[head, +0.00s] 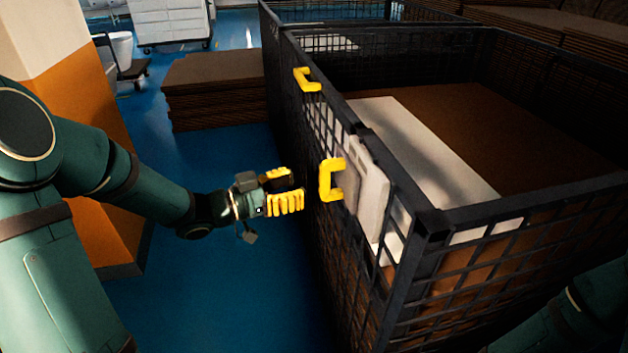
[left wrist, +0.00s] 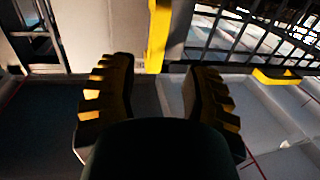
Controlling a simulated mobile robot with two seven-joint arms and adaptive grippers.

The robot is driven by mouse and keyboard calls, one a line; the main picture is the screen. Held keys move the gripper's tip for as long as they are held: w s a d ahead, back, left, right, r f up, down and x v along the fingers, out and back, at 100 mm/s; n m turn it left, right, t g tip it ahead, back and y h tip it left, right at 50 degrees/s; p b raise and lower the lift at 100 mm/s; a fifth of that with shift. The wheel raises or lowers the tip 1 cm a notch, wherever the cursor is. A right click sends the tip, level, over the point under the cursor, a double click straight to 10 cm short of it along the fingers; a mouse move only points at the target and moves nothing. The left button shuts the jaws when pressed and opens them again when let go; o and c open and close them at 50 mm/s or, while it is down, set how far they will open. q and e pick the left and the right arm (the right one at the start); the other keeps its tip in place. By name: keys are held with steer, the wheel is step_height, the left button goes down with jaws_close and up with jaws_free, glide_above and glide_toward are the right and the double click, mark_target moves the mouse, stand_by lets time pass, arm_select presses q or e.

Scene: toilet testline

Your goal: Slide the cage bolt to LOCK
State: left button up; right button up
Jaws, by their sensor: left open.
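The dark mesh cage (head: 440,225) has a yellow C-shaped handle (head: 325,180) beside a pale plate (head: 372,195) on its left side. A second yellow handle (head: 307,79) is farther along that side. I cannot tell which part is the bolt, and no LOCK marking is readable. My left gripper (head: 297,187) is open and empty, a short way left of the nearer handle. In the left wrist view, a yellow bar (left wrist: 157,35) shows ahead, between the open fingers (left wrist: 160,70), with a pale plate (left wrist: 100,30) behind it. My right gripper is out of view.
An orange and white pillar (head: 85,130) stands at the left, behind my left arm. Stacked brown boards (head: 215,90) lie beyond the gripper. Blue floor (head: 215,290) is clear between the pillar and the cage. The cage holds brown and white sheets.

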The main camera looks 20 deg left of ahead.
arm_select(q)
steer(key=v, duration=0.4)
steer(key=shift+s+a, duration=0.3)
steer(key=w+d+f+n+g+y, duration=0.1)
steer(key=w+d+f+n+y, duration=0.2)
steer(key=f, duration=0.6)
steer(key=w+d+f+n+y, duration=0.1)
steer(key=d+f+n+y, duration=0.25)
steer(key=f, duration=0.45)
steer(key=s+d+f+n+g+y, duration=0.1)
steer(key=s+d+f+n+g, duration=0.1)
steer(key=s+d+f+g, duration=0.3)
steer(key=s+d+f+n+g+y, duration=0.1)
steer(key=s+d+f+g, duration=0.4)
steer(key=s+f, duration=0.6)
steer(key=shift+s+f+n, duration=0.25)
steer(key=shift+f+n, duration=0.3)
